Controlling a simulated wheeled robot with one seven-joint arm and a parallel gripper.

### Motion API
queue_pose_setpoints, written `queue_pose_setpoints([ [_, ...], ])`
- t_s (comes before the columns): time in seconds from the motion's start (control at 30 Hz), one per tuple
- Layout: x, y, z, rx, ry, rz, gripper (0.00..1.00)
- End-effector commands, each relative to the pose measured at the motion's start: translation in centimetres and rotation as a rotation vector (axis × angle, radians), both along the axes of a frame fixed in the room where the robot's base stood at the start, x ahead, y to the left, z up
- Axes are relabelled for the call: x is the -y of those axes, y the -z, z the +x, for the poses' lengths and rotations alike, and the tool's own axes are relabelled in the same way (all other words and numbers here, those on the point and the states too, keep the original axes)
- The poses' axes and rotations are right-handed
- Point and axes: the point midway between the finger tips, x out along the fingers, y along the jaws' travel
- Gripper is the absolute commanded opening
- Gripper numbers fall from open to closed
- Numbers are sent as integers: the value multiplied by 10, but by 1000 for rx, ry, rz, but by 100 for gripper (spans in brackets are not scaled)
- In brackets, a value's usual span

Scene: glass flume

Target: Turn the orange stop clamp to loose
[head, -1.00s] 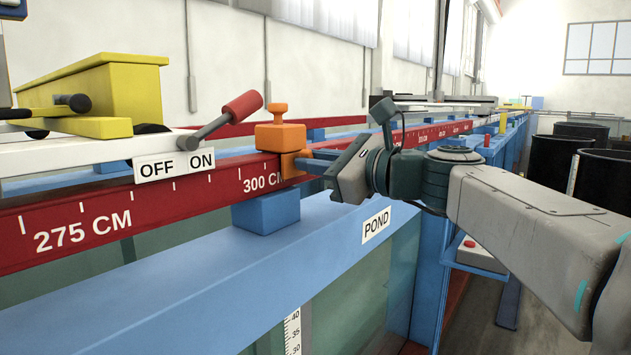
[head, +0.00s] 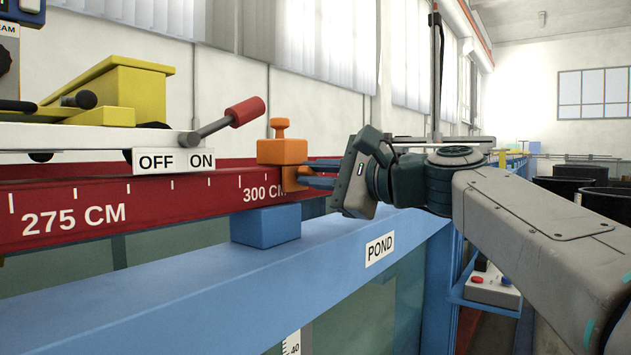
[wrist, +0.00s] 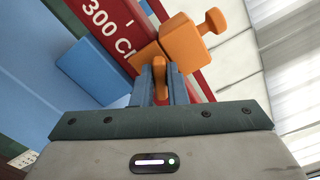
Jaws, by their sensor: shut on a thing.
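The orange stop clamp (head: 282,151) sits on the red rail at the 300 CM mark, with a knob on top. It also shows in the wrist view (wrist: 182,42). My gripper (head: 308,182) reaches it from the right, at the clamp's lower front. In the wrist view the blue-grey fingers (wrist: 160,82) are shut on a small orange part of the clamp that sticks out between them. The fingers hide part of that piece, and I cannot tell its exact angle.
The red rail (head: 150,205) runs along the blue flume edge (head: 180,270), over a blue block (head: 266,227). A red-handled lever (head: 245,111) with an OFF/ON label (head: 175,161) is left of the clamp. A control box (head: 490,288) is lower right.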

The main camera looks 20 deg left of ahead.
Motion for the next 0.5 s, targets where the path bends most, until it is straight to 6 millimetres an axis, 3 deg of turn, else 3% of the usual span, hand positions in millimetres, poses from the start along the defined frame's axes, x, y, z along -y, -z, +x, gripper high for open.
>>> queue_pose_setpoints([
  [0.43, 0, 1, 1, 8, 0, -5, 0],
  [0.5, 0, 1, 1, 8, 0, -5, 27],
])
